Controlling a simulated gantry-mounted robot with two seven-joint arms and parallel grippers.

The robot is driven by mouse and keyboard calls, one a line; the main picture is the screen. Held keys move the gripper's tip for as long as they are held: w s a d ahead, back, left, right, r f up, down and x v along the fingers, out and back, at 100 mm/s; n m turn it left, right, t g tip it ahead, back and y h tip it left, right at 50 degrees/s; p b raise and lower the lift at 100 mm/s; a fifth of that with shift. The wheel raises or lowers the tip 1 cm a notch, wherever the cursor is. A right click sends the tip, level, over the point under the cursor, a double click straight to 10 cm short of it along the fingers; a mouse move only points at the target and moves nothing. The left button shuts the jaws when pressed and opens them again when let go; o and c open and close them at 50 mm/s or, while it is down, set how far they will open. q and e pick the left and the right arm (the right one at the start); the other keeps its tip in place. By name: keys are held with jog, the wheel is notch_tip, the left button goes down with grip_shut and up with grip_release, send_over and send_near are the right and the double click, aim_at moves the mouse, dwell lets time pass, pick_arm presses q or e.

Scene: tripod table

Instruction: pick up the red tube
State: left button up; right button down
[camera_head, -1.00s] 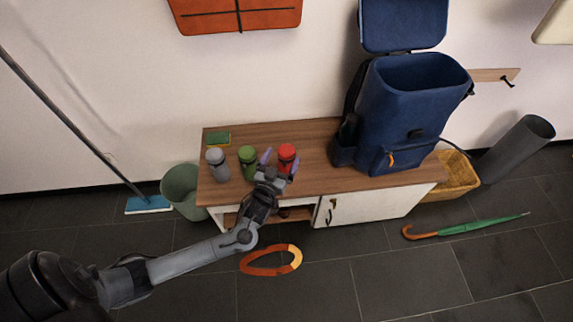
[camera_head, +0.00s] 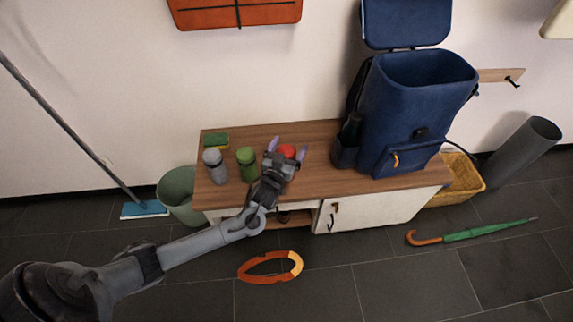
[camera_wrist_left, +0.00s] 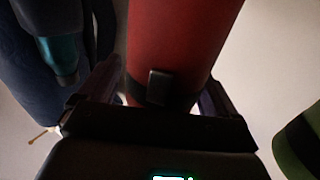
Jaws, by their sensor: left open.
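The red tube (camera_head: 287,151) stands on the wooden cabinet top, to the right of a green tube (camera_head: 247,163) and a grey tube (camera_head: 215,166). My left gripper (camera_head: 287,147) is open, with its purple fingertips on either side of the red tube. My wrist hides the tube's lower part in the head view. In the left wrist view the red tube (camera_wrist_left: 180,40) fills the middle, between the two open fingers (camera_wrist_left: 160,95). A dark band with a small tab shows on it. I cannot tell whether the fingers touch it. My right gripper is not in view.
The cabinet (camera_head: 375,211) carries a large open blue backpack (camera_head: 415,115) at the right and a green-yellow sponge (camera_head: 216,140) at the back left. A green bin (camera_head: 177,192) stands beside it. An orange ring-shaped item (camera_head: 262,276) and a green umbrella (camera_head: 480,232) lie on the floor.

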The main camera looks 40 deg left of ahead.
pick_arm(q)
jog(key=c, duration=1.7)
jog(key=shift+r, duration=0.15)
